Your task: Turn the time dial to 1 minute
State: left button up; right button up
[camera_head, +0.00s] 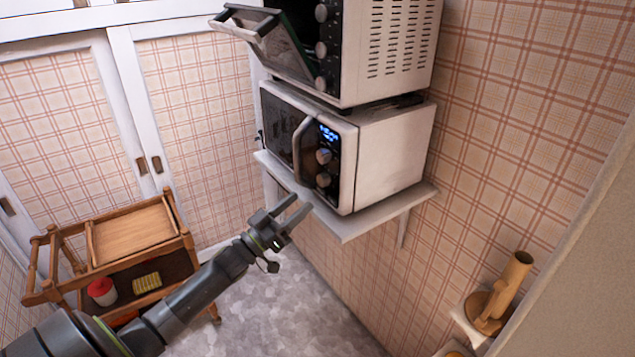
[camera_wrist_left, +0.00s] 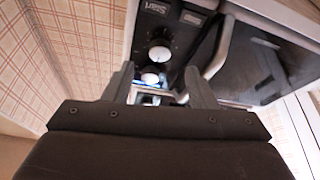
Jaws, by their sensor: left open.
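The white microwave (camera_head: 392,165) sits on a wall shelf, its front facing left. Its black control panel has a blue-lit display (camera_head: 329,133) above two round dials: an upper dial (camera_head: 323,156) and a lower dial (camera_head: 323,180). I cannot read which is the time dial, or their settings. My left gripper (camera_head: 302,202) is open and empty, in front of and below the panel, apart from the dials. The left wrist view shows the panel upside down, with the lower dial (camera_wrist_left: 160,53) and upper dial (camera_wrist_left: 150,78) seen between the fingers. My right gripper is out of view.
The microwave's curved door handle (camera_head: 299,147) stands out beside the panel. The shelf edge (camera_head: 345,232) is close to my gripper. An upper oven (camera_head: 388,45) has its door (camera_head: 250,24) hanging open above. A wooden cart (camera_head: 130,235) stands left; floor between is clear.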

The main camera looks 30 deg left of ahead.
aim_at(320, 184)
pick_arm(q)
jog(key=p+x, duration=0.1)
jog(key=x, duration=0.6)
jog(key=shift+w+p, duration=0.1)
jog(key=shift+p, duration=0.3)
jog(key=c, duration=1)
jog(key=shift+o, duration=0.2)
jog(key=shift+f, duration=0.1)
